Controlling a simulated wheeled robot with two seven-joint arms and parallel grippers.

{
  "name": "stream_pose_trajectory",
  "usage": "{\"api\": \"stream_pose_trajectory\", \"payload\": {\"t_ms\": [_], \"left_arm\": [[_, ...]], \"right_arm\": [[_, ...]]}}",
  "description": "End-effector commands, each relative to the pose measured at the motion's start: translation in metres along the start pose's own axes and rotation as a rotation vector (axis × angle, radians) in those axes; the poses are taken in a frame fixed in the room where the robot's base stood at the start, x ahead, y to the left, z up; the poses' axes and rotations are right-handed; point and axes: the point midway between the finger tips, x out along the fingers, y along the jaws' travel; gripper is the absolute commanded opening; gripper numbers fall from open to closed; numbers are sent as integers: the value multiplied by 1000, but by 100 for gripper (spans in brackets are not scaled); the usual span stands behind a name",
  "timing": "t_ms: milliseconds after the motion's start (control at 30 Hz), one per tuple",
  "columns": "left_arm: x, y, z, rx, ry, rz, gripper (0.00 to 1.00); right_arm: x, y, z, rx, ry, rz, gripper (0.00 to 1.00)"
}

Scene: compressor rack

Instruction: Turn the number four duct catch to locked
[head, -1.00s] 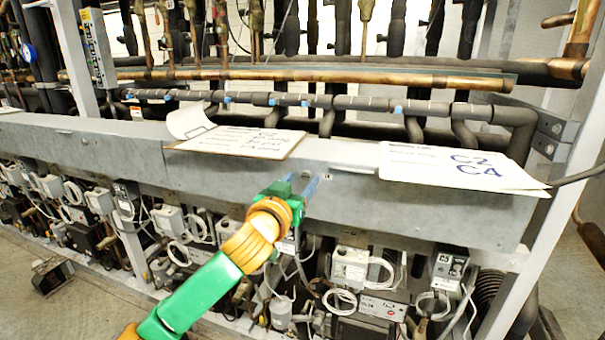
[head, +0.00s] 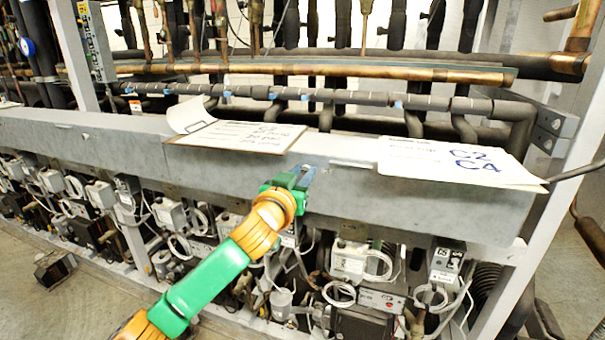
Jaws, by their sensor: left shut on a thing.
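The long grey metal duct (head: 420,205) runs across the rack from left to right. My left gripper (head: 307,176), green with bluish fingers, reaches the front face of the duct, below and between two paper cards. It is shut on a small duct catch there. The catch is mostly hidden by the fingers, so I cannot read its number or how it is turned. My right gripper is not in view.
A card marked C2 C4 (head: 458,165) and another written card (head: 242,136) lie on top of the duct. Below are control boxes (head: 350,260) and looped cables. Copper and insulated pipes (head: 300,73) run behind.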

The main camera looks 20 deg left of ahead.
Motion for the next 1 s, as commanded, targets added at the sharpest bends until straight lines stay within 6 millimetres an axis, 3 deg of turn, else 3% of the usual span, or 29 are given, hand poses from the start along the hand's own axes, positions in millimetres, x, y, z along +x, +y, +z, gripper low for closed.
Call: {"api": "stream_pose_trajectory", "payload": {"t_ms": [267, 1000], "left_arm": [[0, 0, -2, 147, -4, 0, 0], [0, 1, -2, 845, -4, 0, 0]], "right_arm": [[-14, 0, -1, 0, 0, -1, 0], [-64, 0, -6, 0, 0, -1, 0]]}}
